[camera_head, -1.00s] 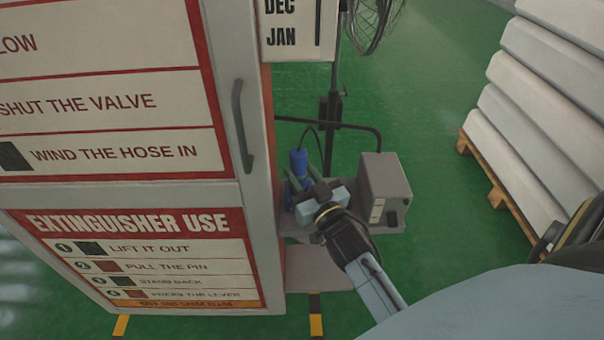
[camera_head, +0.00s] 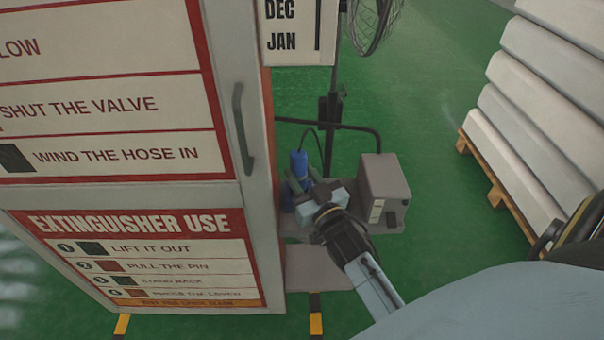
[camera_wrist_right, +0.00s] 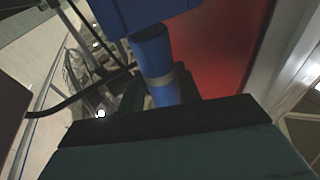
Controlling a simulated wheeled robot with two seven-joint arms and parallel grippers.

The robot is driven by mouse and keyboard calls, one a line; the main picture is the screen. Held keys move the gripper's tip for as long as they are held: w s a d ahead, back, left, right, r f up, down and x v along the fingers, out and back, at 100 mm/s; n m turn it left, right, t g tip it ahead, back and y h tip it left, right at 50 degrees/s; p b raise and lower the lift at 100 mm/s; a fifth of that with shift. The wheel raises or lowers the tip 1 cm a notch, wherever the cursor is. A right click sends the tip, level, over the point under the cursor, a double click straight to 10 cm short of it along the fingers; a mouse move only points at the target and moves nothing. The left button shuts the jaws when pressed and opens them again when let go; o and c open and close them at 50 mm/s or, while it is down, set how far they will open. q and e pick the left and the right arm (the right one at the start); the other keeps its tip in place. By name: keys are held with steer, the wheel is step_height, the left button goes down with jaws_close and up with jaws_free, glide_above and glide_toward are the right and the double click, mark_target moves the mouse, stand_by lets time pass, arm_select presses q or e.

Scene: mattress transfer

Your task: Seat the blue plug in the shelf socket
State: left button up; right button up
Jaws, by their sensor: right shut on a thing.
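The blue plug (camera_head: 299,163) stands roughly upright over the small grey shelf (camera_head: 388,228), beside the cabinet, with a dark cable arching from its top. My right gripper (camera_head: 297,184) is shut on the plug, its fingers around the lower part. In the right wrist view the plug (camera_wrist_right: 152,58) shows as a blue cylinder with a grey band, rising behind the dark gripper parts (camera_wrist_right: 170,112). A larger blue block lies at that view's top edge. The plug's far end and any socket opening are hidden, so I cannot tell if they touch. My left gripper is out of view.
A grey box (camera_head: 384,188) stands on the shelf just right of my right gripper. A tall cabinet with signs (camera_head: 120,200) closes off the left. A fan stand (camera_head: 331,110) is behind. Stacked mattresses (camera_head: 545,110) on a pallet stand right; green floor between is clear.

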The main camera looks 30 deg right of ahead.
steer(key=shift+f+b, duration=1.6)
steer(key=shift+f, duration=0.6)
steer(key=o, duration=1.2)
steer(key=shift+o, duration=0.2)
steer(key=shift+s+f, duration=0.1)
steer(key=shift+s, duration=0.05)
steer(key=s+a+f+p, duration=0.1)
steer(key=s, duration=1.2)
steer(key=shift+f+p, duration=0.3)
steer(key=shift+f, duration=0.05)
steer(key=shift+a, duration=0.1)
